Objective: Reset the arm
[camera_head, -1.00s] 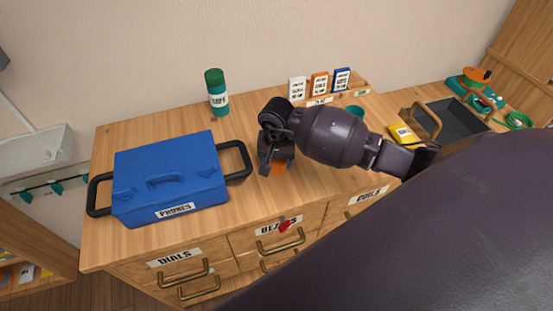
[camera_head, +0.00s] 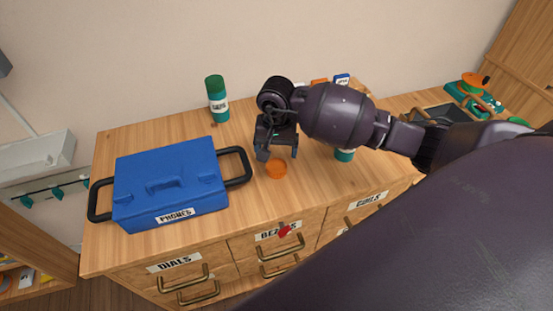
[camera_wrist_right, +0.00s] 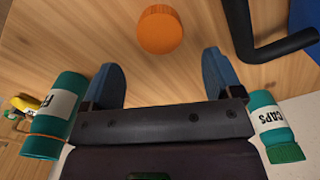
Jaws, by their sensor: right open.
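My right gripper (camera_head: 276,154) is open and empty above the wooden dresser top, just behind a small orange disc (camera_head: 276,169). In the right wrist view, its two blue-grey fingers (camera_wrist_right: 165,85) are spread apart, and the orange disc (camera_wrist_right: 160,30) lies on the wood beyond them, touching neither. My right arm comes in from the right and hides part of the dresser. My left gripper is not in view.
A blue PHONES case (camera_head: 168,180) with black handles sits left of the gripper. A green-capped bottle (camera_head: 217,98) stands behind. A teal container (camera_head: 344,155) is partly under my arm. Labelled drawers (camera_head: 175,264) line the front. Bare wood lies between case and bottle.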

